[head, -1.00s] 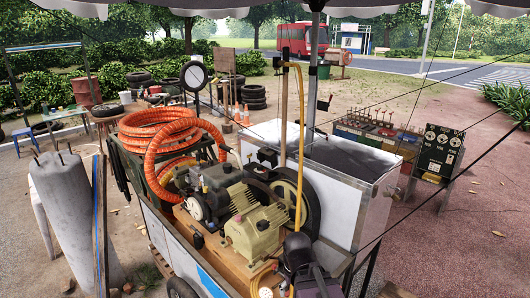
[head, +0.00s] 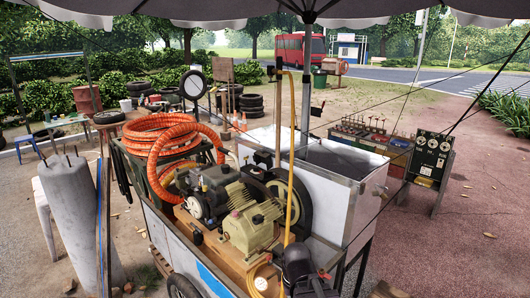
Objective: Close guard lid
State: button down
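The compressor cart stands in the middle of the head view, with a tan motor (head: 252,222) and a dark compressor block on its wooden deck (head: 215,240). A large black wheel (head: 302,207) beside the motor is exposed. White panels (head: 328,192) stand behind the wheel, around a dark grey top surface (head: 345,158). I cannot tell for sure which part is the guard lid. A black jointed part at the bottom centre, in front of the cart, looks like my gripper (head: 322,275). Its fingers are too small and dark to tell open from shut, and I see nothing held.
An orange hose coil (head: 160,135) lies on the cart's left. A yellow hose (head: 297,150) hangs beside the umbrella pole (head: 305,100). A grey cylinder (head: 80,220) stands at left. A gauge panel (head: 430,157) stands at right. Pavement (head: 460,240) at right is mostly clear.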

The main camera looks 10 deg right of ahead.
aim_at(259, 157)
jog(key=k, duration=0.3)
jog(key=z, duration=0.3)
jog(key=i, duration=1.3)
jog(key=u, duration=0.3)
